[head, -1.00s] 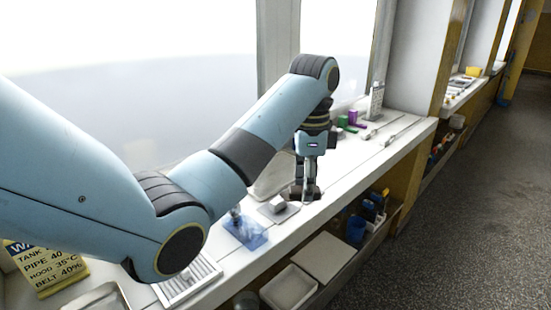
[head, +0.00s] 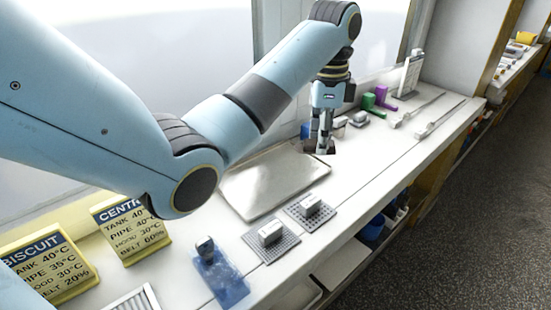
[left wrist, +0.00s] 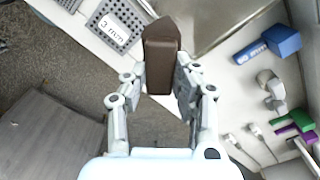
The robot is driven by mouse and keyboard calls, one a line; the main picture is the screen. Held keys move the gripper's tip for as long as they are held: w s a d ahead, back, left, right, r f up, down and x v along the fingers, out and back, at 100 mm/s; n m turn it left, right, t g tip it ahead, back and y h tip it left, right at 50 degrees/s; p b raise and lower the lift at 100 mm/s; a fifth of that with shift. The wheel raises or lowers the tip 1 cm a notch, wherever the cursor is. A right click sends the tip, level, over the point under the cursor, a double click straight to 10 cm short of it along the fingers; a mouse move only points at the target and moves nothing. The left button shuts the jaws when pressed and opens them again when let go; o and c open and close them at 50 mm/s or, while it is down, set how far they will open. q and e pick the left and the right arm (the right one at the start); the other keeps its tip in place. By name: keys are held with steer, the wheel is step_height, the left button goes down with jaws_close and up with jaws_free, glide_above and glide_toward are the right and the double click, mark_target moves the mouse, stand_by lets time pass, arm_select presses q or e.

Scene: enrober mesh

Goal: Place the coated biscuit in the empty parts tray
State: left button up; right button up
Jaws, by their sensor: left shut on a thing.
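My left gripper (head: 322,146) is shut on the dark brown coated biscuit (left wrist: 162,55), which fills the space between its fingers in the left wrist view. In the head view the biscuit (head: 316,149) shows as a small dark shape at the fingertips. The parts tray (head: 262,186) is a flat, pale, empty tray on the white counter. The biscuit appears beside the tray's far right end; whether it overlaps the rim I cannot tell. The tray (left wrist: 212,20) also shows beyond the biscuit in the left wrist view. My right gripper is not in view.
Two grey mesh squares (head: 286,246) (head: 324,219) bearing white blocks and a blue sheet (head: 228,288) lie in front of the tray. Yellow signs (head: 130,228) stand at left. Green and purple pieces (head: 378,100) and long tools (head: 440,118) lie at right.

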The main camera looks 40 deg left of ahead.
arm_select(q)
steer(key=b, duration=0.4)
glide_toward(273, 175)
steer(key=d, duration=0.1)
steer(key=d+f, duration=0.1)
steer(key=w+d, duration=0.1)
steer(key=shift+w+d+f, duration=0.1)
steer(key=shift+d+f, duration=0.1)
steer(key=shift+d, duration=0.1)
steer(key=a, duration=0.1)
steer(key=s+a+f, duration=0.1)
steer(key=shift+a, duration=0.35)
steer(key=shift+a+f, duration=0.2)
steer(key=shift+a, duration=0.1)
steer(key=shift+s+a+f, duration=0.1)
steer(key=shift+s, duration=0.05)
steer(key=shift+f, duration=0.4)
step_height(273, 175, down, 3)
steer(key=shift+f, duration=0.15)
